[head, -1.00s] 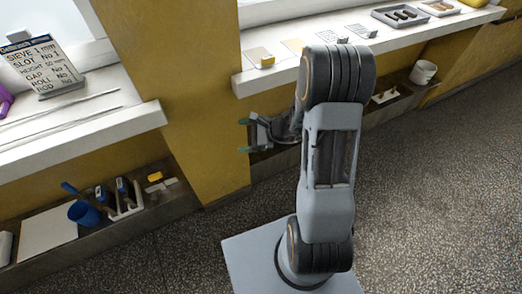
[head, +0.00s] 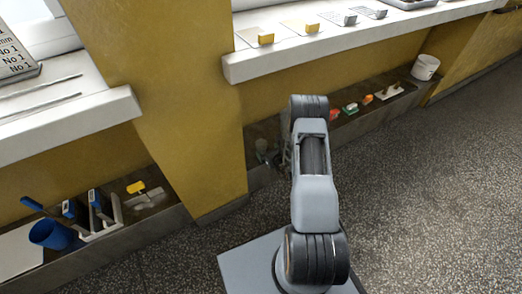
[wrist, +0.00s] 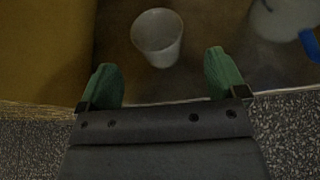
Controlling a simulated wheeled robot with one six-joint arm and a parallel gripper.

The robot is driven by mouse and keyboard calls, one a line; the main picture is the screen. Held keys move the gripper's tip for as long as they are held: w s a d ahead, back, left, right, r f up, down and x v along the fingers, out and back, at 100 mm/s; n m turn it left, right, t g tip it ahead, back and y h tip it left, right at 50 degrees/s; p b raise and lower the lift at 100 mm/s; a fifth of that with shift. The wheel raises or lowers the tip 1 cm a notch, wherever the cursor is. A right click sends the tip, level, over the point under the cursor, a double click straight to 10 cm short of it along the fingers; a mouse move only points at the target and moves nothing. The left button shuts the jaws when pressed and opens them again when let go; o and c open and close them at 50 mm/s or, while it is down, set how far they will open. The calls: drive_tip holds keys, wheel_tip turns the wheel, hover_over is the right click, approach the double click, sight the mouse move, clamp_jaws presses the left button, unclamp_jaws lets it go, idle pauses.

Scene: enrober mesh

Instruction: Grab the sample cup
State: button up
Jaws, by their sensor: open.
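A pale, translucent-looking cup (wrist: 157,37) stands on the dark low shelf in the wrist view, its open mouth facing up. My gripper (wrist: 159,60) is open, with its green fingers spread wide and nothing between them. The cup is just beyond the fingertips, roughly centred between them, and I see no contact. In the head view my gripper is small and dim by the low shelf, partly hidden behind my arm. I cannot make out the cup clearly there.
A whitish vessel with a blue handle (wrist: 285,20) stands right of the cup. A yellow pillar (head: 165,90) borders the shelf on the left. A white upper ledge (head: 320,50) overhangs it. A white bucket (head: 425,67) stands far right. The speckled floor is clear.

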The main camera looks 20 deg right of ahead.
sight(264, 149)
drive_tip(key=shift+x, duration=0.95)
drive_tip(key=b+x, duration=0.1)
drive_tip(key=x, duration=0.1)
drive_tip(key=b+x, duration=0.1)
drive_tip(key=x, duration=0.1)
drive_tip(key=shift+s+a+f+b, duration=0.15)
drive_tip(key=shift+f+b, duration=0.1)
drive_tip(key=shift+b, duration=0.15)
drive_tip(key=shift+w+f, duration=0.1)
drive_tip(key=shift+w, duration=0.5)
drive_tip(key=c, duration=1)
